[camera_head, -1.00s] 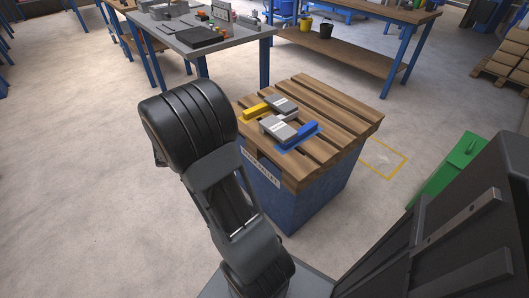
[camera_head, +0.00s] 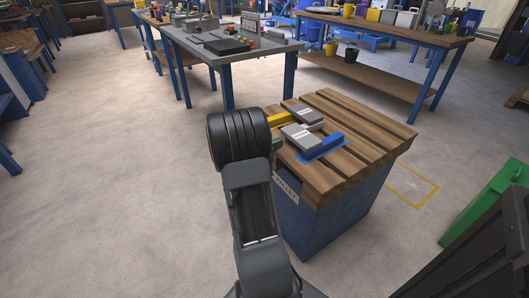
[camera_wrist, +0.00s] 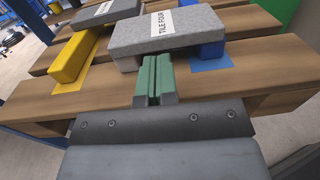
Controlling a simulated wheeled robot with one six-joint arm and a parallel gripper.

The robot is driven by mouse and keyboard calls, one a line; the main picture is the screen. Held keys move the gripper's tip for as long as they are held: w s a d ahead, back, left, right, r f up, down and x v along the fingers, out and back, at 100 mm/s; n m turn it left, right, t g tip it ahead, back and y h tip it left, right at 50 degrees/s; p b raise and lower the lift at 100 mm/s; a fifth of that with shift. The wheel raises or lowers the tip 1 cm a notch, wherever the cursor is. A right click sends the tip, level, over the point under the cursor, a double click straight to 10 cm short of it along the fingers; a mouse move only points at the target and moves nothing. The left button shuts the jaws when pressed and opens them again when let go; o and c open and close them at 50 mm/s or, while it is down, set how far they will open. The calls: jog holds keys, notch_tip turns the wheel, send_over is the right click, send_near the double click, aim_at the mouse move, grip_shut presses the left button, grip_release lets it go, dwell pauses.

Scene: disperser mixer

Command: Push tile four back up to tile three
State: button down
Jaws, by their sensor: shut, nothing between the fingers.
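Tile four (camera_wrist: 172,30) is a flat grey slab with a white label reading TILE FOUR, seen large in the wrist view. It also shows on the pallet in the head view (camera_head: 301,138). A second grey slab (camera_wrist: 104,12) with a pale label lies behind it to the left and also shows in the head view (camera_head: 303,114); I cannot read its label. My gripper (camera_wrist: 155,78) has green fingertips close together, with nothing between them. They point at the near face of tile four; I cannot tell if they touch. In the head view my arm hides most of the gripper.
A blue block (camera_head: 323,147) stands at the right side of tile four, and a yellow block (camera_wrist: 74,57) at the left. The slatted wooden pallet (camera_head: 365,158) rests on a blue base. A grey worktable (camera_head: 225,48) stands behind, and a green bin (camera_head: 490,205) at right.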

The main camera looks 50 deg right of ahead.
aim_at(292, 137)
jog(key=shift+b+x, duration=0.65)
jog(key=shift+x, duration=1.45)
